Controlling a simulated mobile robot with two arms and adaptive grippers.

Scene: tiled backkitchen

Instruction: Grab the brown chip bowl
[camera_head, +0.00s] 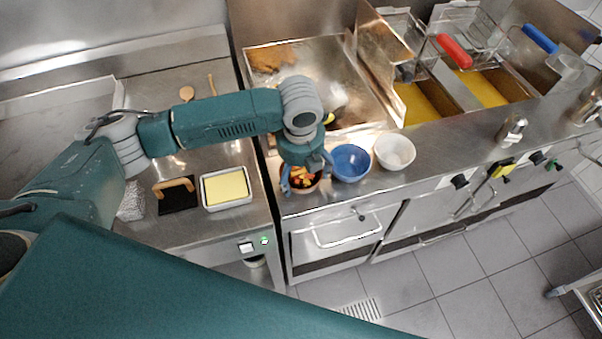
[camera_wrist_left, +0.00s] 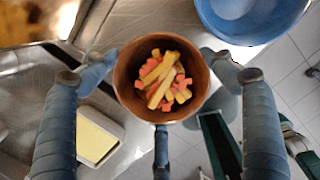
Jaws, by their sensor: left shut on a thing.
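The brown chip bowl (camera_head: 307,189) stands at the front edge of the steel counter, left of the blue bowl. It holds yellow chips and red pieces, and it also shows in the left wrist view (camera_wrist_left: 127,85). My left gripper (camera_head: 306,171) is over it from above and is shut on it, with blue fingers on both sides and one at the bottom of the wrist view. Exact finger contact is hard to see. The arm hides part of the bowl in the head view. My right gripper is not in view.
A blue bowl (camera_head: 351,162) stands close on the right, then a white bowl (camera_head: 394,151). A tray with a yellow block (camera_head: 226,188) and a black pad with a wooden handle (camera_head: 176,194) lie left. Fryers with red and blue handles are behind right. Tiled floor lies in front.

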